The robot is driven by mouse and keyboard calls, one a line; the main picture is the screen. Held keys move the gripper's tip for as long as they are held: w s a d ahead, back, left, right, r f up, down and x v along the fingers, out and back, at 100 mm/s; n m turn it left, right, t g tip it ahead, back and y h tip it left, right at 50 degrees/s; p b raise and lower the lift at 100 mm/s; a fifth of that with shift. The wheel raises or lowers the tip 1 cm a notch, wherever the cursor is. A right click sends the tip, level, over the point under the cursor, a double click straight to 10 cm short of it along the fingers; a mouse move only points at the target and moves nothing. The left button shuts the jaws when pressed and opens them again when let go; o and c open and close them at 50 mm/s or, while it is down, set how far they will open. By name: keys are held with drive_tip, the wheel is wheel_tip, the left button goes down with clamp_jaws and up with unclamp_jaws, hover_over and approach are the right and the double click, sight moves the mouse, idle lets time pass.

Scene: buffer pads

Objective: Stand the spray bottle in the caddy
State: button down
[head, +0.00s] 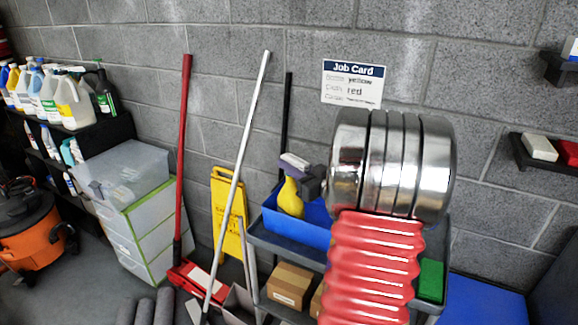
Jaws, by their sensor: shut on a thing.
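The spray bottle (290,198) has a yellow body and a greyish-purple trigger head. It looks roughly upright, slightly tilted, at the blue caddy (298,231) on the grey cart. My gripper (312,183), dark grey, is at the bottle's right side and shut on it, just below the head. The bottle's lower end overlaps the caddy's opening in the view. I cannot tell whether it touches the caddy floor. My chrome and red arm hides the caddy's right part and much of the cart.
The cart (262,238) carries a green pad (431,280) at right and cardboard boxes (289,284) below. A job card (352,84) on the wall reads "yellow" and "red". A right wall shelf holds white (539,147) and red (567,152) blocks. Poles lean left of the cart.

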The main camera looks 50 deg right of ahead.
drive_tip(key=c, duration=1.5)
unclamp_jaws()
drive_tip(key=shift+c, duration=0.2)
drive_tip(key=shift+f, duration=0.1)
drive_tip(key=shift+s, duration=0.15)
drive_tip(key=s+a, duration=0.1)
drive_tip(key=s, duration=1.2)
drive_tip(key=shift+s+a, duration=0.25)
drive_tip(key=shift+a, duration=0.05)
drive_tip(key=shift+s, duration=0.1)
